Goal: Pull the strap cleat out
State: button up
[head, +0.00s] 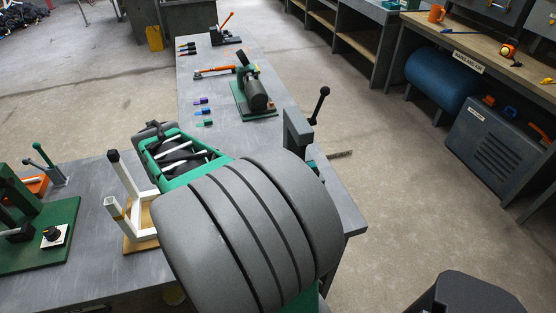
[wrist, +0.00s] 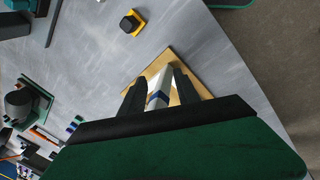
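A white chair frame (head: 145,232) with upright posts stands on a wooden board (head: 133,246) on the grey bench. It also shows in the wrist view as a pale post (wrist: 165,78) with a dark blue band, above the wooden board (wrist: 183,60). My gripper (wrist: 159,78) points at this frame, its two black fingers spread on either side of the pale post. I cannot tell whether either finger touches it. No part stands out clearly as the strap cleat. My arm covers part of the bench in the head view, and the fingertips cannot be made out there.
A green-based fixture (head: 40,240) stands at the left. A clamp post with a black-knobbed lever (head: 318,105) rises at the bench's right edge. A green machine (head: 254,92) and small coloured pieces (head: 203,112) lie farther back. Bare bench shows left of the frame.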

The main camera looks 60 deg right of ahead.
jog(key=s+d+f+n+g+p, duration=0.1)
jog(key=s+d+n, duration=0.1)
jog(key=s+d, duration=0.45)
jog(key=s+d+f+n+g+p, duration=0.1)
jog(key=s+d+n+p, duration=0.15)
jog(key=d, duration=0.65)
jog(key=s+d+f+n+g+p, duration=0.1)
jog(key=s+d+n+g, duration=0.1)
jog(key=s+d, duration=0.4)
jog(key=w+d, duration=0.1)
jog(key=d, duration=0.2)
jog(key=w+d+b, duration=0.1)
jog(key=d, duration=0.2)
jog(key=w+d, duration=0.2)
jog(key=d, duration=0.1)
jog(key=shift+b, duration=0.4)
jog(key=f+b, duration=0.3)
jog(key=b, duration=0.1)
jog(key=shift+s+a+f, duration=0.1)
jog(key=shift+a+f, duration=0.1)
jog(key=shift+f, duration=0.15)
jog(key=shift+r, duration=0.4)
jog(key=shift+c, duration=0.7)
grip_shut()
